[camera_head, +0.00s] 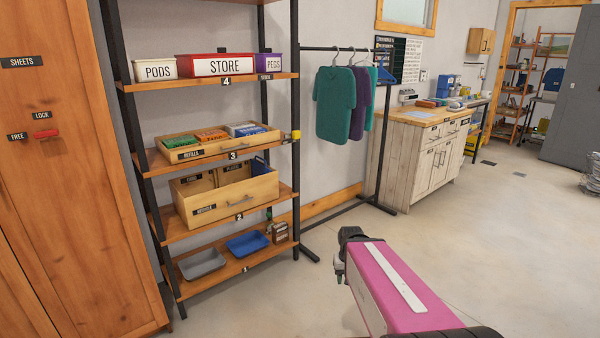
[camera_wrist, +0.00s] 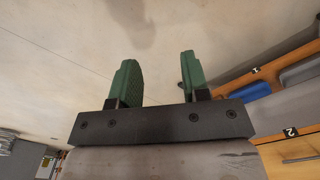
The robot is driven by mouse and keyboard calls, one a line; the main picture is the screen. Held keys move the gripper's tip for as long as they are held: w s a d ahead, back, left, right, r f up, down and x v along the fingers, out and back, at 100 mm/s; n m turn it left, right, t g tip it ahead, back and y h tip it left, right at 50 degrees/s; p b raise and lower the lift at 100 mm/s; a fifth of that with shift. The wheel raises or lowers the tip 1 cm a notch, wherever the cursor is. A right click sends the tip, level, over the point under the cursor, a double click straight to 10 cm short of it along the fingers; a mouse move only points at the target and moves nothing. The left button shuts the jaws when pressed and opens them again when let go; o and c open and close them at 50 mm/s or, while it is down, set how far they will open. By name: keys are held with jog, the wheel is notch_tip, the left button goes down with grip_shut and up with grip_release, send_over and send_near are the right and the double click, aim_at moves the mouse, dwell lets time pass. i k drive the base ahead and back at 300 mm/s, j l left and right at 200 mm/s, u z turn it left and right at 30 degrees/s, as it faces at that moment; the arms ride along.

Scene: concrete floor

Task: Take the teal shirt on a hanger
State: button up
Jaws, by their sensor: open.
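The teal shirt (camera_head: 335,104) hangs on a hanger from a black clothes rail (camera_head: 322,48), at the front of a short row of garments. A purple shirt (camera_head: 360,100) hangs right behind it, and another teal garment (camera_head: 371,95) shows behind that. In the head view my arm is low in front, well short of the rail and apart from the shirt.
A shelf rack (camera_head: 222,85) with bins, drawers and trays stands left of the rail. A wooden cabinet (camera_head: 70,180) is at the far left. A white counter cabinet (camera_head: 420,150) stands right of the rail. The rail's black feet (camera_head: 378,206) reach onto the floor. Open floor (camera_head: 490,230) lies right.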

aim_at(335, 91)
jog(key=i+z, duration=0.1)
jog(key=i, duration=0.5)
jog(key=i+j+z, duration=0.1)
jog(key=i, duration=0.5)
jog(key=i+j, duration=0.15)
jog(key=i, duration=0.45)
jog(key=z, duration=0.05)
